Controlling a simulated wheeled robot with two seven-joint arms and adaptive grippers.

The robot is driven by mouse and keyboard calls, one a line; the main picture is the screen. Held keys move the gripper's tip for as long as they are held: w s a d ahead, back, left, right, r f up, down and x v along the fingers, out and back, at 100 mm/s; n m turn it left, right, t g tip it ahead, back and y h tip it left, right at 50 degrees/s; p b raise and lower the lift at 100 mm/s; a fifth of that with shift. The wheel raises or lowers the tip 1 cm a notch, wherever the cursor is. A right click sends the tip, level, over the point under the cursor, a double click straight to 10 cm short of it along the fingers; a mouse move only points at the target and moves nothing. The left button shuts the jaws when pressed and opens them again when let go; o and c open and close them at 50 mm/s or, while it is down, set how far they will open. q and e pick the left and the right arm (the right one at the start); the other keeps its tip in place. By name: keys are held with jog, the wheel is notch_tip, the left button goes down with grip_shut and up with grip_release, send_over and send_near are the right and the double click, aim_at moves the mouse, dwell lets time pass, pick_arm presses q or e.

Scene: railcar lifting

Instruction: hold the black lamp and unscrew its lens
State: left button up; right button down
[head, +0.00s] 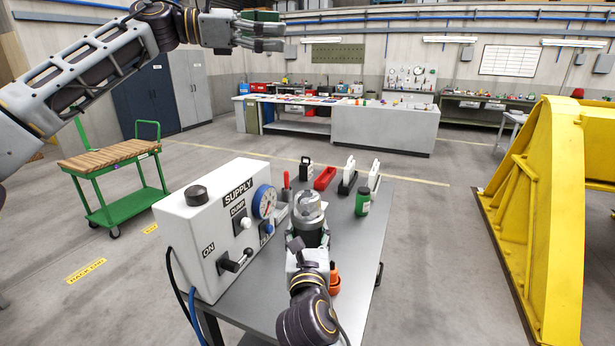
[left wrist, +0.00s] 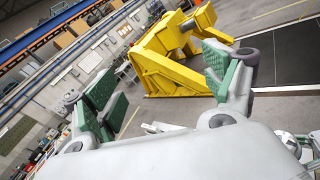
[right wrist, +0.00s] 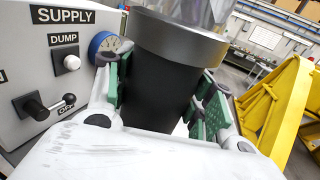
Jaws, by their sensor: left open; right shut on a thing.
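The black lamp (head: 312,235) stands upright over the grey table in the head view, with its clear lens (head: 309,206) on top. My right gripper (head: 306,250) is shut on the lamp's body from the near side. In the right wrist view the green-padded fingers (right wrist: 163,95) lie on both sides of the black body (right wrist: 155,85). A grey collar (right wrist: 175,38) and part of the clear lens (right wrist: 190,8) show above them. My left gripper (head: 272,37) is raised high at the top of the head view, away from the lamp. In the left wrist view its fingers (left wrist: 165,85) are apart and empty.
The white supply box (head: 215,235) with gauge and levers stands close left of the lamp. A green bottle (head: 362,201), a red tray (head: 325,178) and an orange object (head: 334,280) are on the table (head: 345,240). A yellow frame (head: 550,190) stands right; a green cart (head: 110,160) stands left.

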pick_arm(q)
jog(key=s+d+f+m+g+y, duration=0.3)
jog(key=s+d+f+m, duration=0.1)
jog(key=d+f, duration=0.3)
jog(key=m+g+y, duration=0.1)
jog(key=m+y, duration=0.7)
jog(key=y, duration=0.6)
send_over(308, 209)
jog(key=w, duration=0.3)
jog(key=f, duration=2)
jog(key=shift+d+f, duration=0.1)
jog(key=shift+d, duration=0.15)
jog(key=shift+a+f, duration=0.2)
jog(key=shift+a, duration=0.15)
jog(key=shift+f, duration=0.1)
jog(key=shift+f, duration=3.9)
